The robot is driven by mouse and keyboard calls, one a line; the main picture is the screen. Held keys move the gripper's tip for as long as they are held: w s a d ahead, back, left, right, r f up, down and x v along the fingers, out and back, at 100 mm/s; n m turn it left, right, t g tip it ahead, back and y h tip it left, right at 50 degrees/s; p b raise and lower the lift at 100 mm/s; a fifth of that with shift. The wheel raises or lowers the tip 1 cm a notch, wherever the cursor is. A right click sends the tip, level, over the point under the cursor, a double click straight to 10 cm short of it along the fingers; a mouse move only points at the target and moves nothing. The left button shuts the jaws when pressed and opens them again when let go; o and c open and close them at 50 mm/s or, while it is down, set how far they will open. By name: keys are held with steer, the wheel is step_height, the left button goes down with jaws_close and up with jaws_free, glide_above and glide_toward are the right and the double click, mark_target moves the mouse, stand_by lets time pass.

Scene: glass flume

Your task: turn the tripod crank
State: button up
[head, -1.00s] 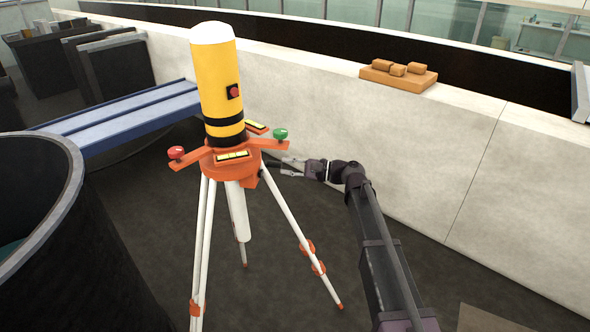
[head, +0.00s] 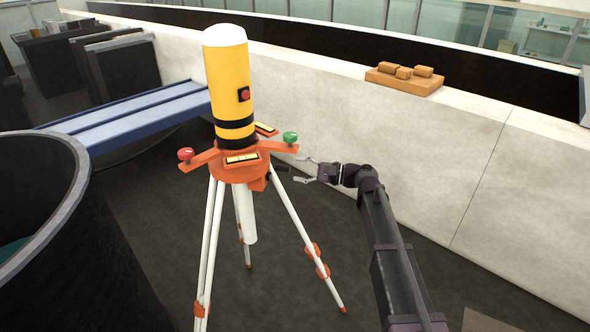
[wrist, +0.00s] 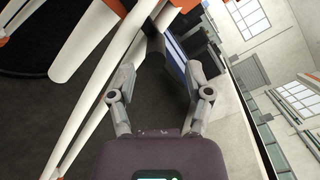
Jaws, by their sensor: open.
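The tripod (head: 211,240) has white legs and an orange head (head: 240,170), and carries a yellow cylinder (head: 228,80) with a white top. A small dark part (head: 283,168), which looks like the crank, sticks out from the right side of the head. My gripper (head: 298,170) is open and empty just right of it, with its fingers pointing at it and apart from it. In the wrist view, the open fingers (wrist: 161,70) show with white tripod legs at left. A dark part (wrist: 155,44) lies beyond the fingertips; its exact shape is unclear.
A pale wall (head: 420,150) runs close behind my gripper, with an orange tray (head: 405,84) of several blocks on top. A round dark tank (head: 75,170) stands at left, and a blue beam (head: 130,115) lies behind the tripod. Dark floor is clear around the legs.

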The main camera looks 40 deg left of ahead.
steer(key=v, duration=0.9)
steer(key=shift+d, duration=0.3)
steer(key=shift+d, duration=0.1)
steer(key=s+d+f+n+t+h+p, duration=0.15)
steer(key=d+f+h, duration=0.25)
steer(key=d, duration=0.8)
steer(key=s+d+f+t+h+p, duration=0.1)
steer(key=d+f+t+h+p, duration=0.2)
steer(key=d, duration=1)
steer(key=s+d+f+n+t+h, duration=0.1)
steer(key=d+f+t+h, duration=0.3)
steer(key=d, duration=0.8)
steer(key=s+d+h+p, duration=0.1)
steer(key=s+d+h, duration=0.1)
steer(key=d, duration=0.6)
steer(key=s+d+f+g+h, duration=0.1)
steer(key=s+d+h, duration=0.2)
steer(key=d, duration=0.5)
steer(key=shift+s+f+p, duration=0.15)
steer(key=shift+p, duration=0.2)
steer(key=shift+a, duration=0.1)
